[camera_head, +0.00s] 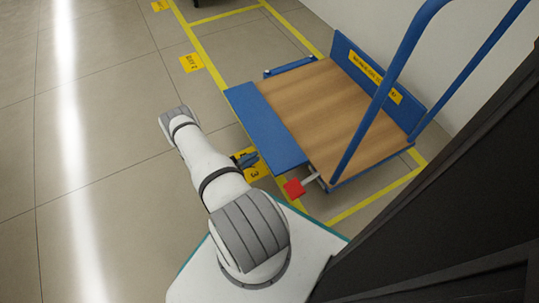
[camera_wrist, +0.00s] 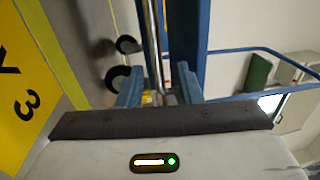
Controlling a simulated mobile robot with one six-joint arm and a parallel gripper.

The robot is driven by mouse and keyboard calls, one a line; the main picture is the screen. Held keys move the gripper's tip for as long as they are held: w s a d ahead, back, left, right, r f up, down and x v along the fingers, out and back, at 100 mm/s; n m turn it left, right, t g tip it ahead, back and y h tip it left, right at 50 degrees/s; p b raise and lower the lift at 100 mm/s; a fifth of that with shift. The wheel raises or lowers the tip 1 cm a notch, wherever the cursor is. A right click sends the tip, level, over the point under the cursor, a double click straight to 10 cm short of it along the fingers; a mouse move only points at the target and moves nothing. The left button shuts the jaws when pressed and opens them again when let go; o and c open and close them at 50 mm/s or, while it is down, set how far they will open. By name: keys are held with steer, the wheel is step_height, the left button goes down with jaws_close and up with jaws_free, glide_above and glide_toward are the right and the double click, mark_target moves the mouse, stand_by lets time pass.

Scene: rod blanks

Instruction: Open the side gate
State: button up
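The cart's near blue side panel (camera_head: 265,125) lies along the left edge of its wooden deck; I cannot tell for sure whether it stands upright or hangs down. A red block (camera_head: 294,188) on a short pale bar sits at the panel's near corner. My gripper (camera_head: 246,160) is left of the panel, low over a yellow floor sign. In the wrist view my gripper (camera_wrist: 160,88) has its two blue fingers apart. A bright metal strip (camera_wrist: 154,40) and a blue upright part (camera_wrist: 186,25) show beyond them; contact cannot be made out.
The wooden deck (camera_head: 325,110) is empty. A blue far panel (camera_head: 372,75) with a yellow label and a tall blue handle (camera_head: 385,85) border it. Cart wheels (camera_wrist: 118,75) show in the wrist view. A dark structure (camera_head: 450,210) fills the lower right. Open floor lies left.

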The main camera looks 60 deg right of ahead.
mark_target(270, 151)
steer(key=x, duration=0.2)
steer(key=b+x, duration=0.1)
steer(key=x, duration=0.2)
steer(key=b+x, duration=0.1)
steer(key=x, duration=0.1)
steer(key=shift+s+d+f, duration=0.25)
steer(key=shift+s+d, duration=0.1)
jaws_close()
stand_by(0.4)
